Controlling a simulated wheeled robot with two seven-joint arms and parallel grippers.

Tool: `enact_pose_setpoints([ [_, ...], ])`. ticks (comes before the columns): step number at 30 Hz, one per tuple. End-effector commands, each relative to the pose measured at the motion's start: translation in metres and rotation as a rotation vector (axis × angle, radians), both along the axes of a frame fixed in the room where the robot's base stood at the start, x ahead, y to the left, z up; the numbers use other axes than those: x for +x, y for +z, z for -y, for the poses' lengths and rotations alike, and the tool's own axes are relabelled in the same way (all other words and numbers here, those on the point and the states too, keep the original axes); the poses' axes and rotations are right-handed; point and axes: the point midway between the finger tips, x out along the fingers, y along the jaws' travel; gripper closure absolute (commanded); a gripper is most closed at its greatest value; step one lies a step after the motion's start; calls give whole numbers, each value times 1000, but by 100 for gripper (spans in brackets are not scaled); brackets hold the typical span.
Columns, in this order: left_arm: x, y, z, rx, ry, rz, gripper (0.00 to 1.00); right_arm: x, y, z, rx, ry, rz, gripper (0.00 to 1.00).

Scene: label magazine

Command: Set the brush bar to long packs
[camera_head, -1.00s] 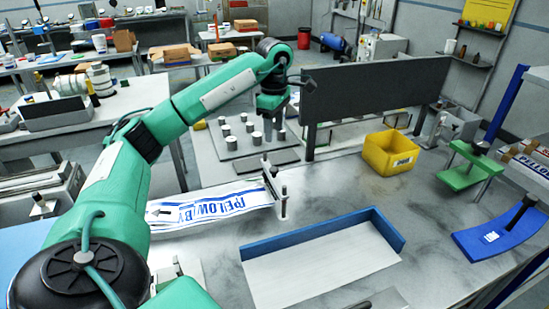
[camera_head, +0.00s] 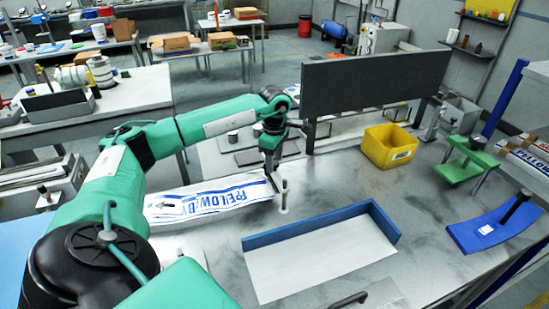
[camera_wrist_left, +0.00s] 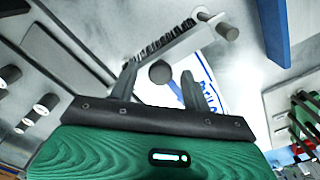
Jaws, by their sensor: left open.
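The brush bar (camera_wrist_left: 165,45), a grey bar with black bristles, runs diagonally in the left wrist view. In the head view the bar (camera_head: 283,195) stands at the right end of the white, blue-printed labels (camera_head: 215,197), partly hidden by my gripper. A round dark knob (camera_wrist_left: 159,71) shows between my left fingers in the wrist view; whether they touch it I cannot tell. My left gripper (camera_head: 271,172) is open and points down over the bar; its fingers also show in the wrist view (camera_wrist_left: 160,78). My right gripper is out of view.
A dark upright panel (camera_head: 375,82) stands behind the gripper. A yellow bin (camera_head: 388,147) is to the right, and a white tray with a blue wall (camera_head: 320,225) is in front. Metal cylinders stand behind the gripper. The table is clear between the bar and the bin.

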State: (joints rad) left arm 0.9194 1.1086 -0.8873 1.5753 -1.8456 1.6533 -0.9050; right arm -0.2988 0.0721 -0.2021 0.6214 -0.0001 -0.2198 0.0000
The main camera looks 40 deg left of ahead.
Motion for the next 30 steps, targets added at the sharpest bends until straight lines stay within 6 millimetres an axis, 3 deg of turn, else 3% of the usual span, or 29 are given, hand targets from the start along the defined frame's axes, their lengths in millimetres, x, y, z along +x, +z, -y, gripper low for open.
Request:
enact_pose_setpoints([
  [3,0,0,0,0,0,0,55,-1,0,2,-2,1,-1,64],
  [10,0,0,0,0,0,0,100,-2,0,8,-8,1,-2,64],
  [17,0,-5,0,0,0,-1,100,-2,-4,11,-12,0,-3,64],
  [25,0,-34,0,-1,0,-2,100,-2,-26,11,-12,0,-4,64],
  [30,0,-35,1,-1,-1,-2,100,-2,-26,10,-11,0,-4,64],
])
